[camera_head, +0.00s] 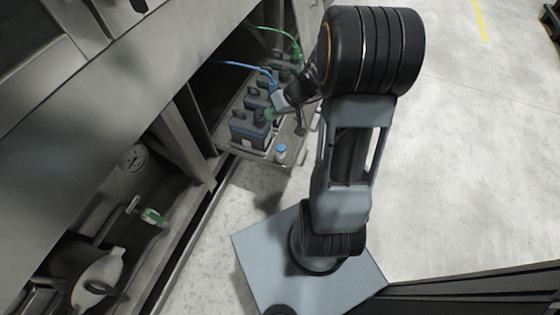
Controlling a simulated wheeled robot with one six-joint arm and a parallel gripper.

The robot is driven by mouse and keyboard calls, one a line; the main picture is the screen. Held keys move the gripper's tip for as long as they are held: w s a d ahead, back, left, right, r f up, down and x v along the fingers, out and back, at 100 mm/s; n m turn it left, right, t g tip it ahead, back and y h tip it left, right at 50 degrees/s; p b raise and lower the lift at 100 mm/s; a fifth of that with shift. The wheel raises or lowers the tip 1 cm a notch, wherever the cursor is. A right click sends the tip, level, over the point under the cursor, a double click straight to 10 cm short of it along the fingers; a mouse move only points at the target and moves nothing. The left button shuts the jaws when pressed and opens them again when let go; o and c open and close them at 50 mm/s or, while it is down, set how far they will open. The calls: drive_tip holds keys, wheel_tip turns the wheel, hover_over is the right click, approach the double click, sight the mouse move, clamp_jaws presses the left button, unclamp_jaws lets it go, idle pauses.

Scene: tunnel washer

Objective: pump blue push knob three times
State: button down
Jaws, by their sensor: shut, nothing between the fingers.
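My gripper (278,104) is small in the head camera view, at the end of my arm over the tray of canisters. Its fingers are shut and empty. It is close to the top of the front dark canister (249,130), which has a blue band; I cannot tell whether it touches it. A small pale bottle with a blue top (281,148) stands on the tray's front end, below and apart from my gripper. No blue push knob can be made out for certain; my wrist hides part of the canister tops.
A metal pull-out tray (262,156) holds several dark canisters. A blue hose (243,65) and a green hose (279,31) run to them from the steel machine (70,110). A gauge (134,157) and green-tagged valve (152,215) sit at left. Open floor (470,170) lies right.

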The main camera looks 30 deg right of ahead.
drive_tip(key=t+b, duration=0.2)
drive_tip(key=b, duration=0.3)
hover_over(280, 146)
wheel_tip(280, 146, down, 12)
drive_tip(key=shift+s+d+r+m, duration=0.15)
drive_tip(key=shift+d+r+m, duration=0.05)
drive_tip(key=shift+d+m, duration=0.1)
drive_tip(key=shift+f, duration=0.1)
wheel_tip(280, 146, down, 7)
drive_tip(key=b, duration=0.3)
drive_tip(key=shift+f+b, duration=0.8)
drive_tip(key=shift+b, duration=0.3)
drive_tip(key=shift+f+b, duration=0.45)
drive_tip(key=shift+b, duration=0.45)
drive_tip(key=shift+f, duration=1.3)
idle(1.6)
drive_tip(key=shift+r, duration=1.75)
